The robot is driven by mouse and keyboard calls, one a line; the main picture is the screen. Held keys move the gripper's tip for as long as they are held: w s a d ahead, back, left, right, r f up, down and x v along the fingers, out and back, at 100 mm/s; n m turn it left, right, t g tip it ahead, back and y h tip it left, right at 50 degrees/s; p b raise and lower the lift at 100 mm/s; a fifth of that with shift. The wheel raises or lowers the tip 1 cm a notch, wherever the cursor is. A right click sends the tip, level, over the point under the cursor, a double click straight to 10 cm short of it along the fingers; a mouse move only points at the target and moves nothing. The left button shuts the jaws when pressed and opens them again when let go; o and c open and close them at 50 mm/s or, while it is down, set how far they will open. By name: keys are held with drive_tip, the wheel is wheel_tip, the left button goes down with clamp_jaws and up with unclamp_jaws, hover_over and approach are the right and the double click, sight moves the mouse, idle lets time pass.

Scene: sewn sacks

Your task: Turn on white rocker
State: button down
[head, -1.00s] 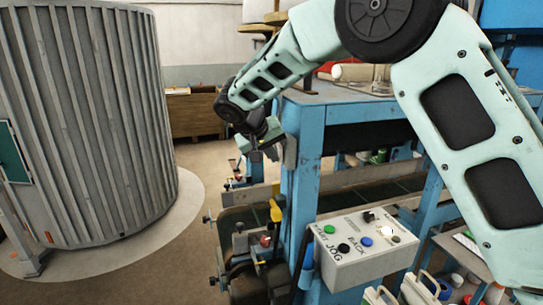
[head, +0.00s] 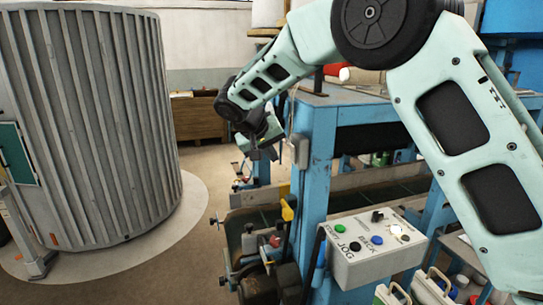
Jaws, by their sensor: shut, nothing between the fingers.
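A light grey control box (head: 372,258) is fixed to the blue frame at lower centre-right. Its sloped top has green, black and blue buttons, a black knob, and a small white control (head: 398,230) near its right end. I cannot tell whether that white control is a rocker or how it is set. A small pale box (head: 300,152) is on the blue post, its face turned away. My gripper (head: 262,153) is shut and empty, just left of this pale box in the picture. I cannot tell whether they touch.
The blue post (head: 314,190) and machine frame stand close to my arm. A yellow-handled lever (head: 287,209) and rollers stick out below my gripper. A large ribbed grey drum (head: 95,130) fills the left. Floor (head: 195,225) between drum and machine is clear.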

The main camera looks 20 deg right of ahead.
drive_tip(key=a+f+b+v, duration=0.1)
drive_tip(key=b+v, duration=0.2)
drive_tip(key=v, duration=0.7)
drive_tip(key=shift+a, duration=0.25)
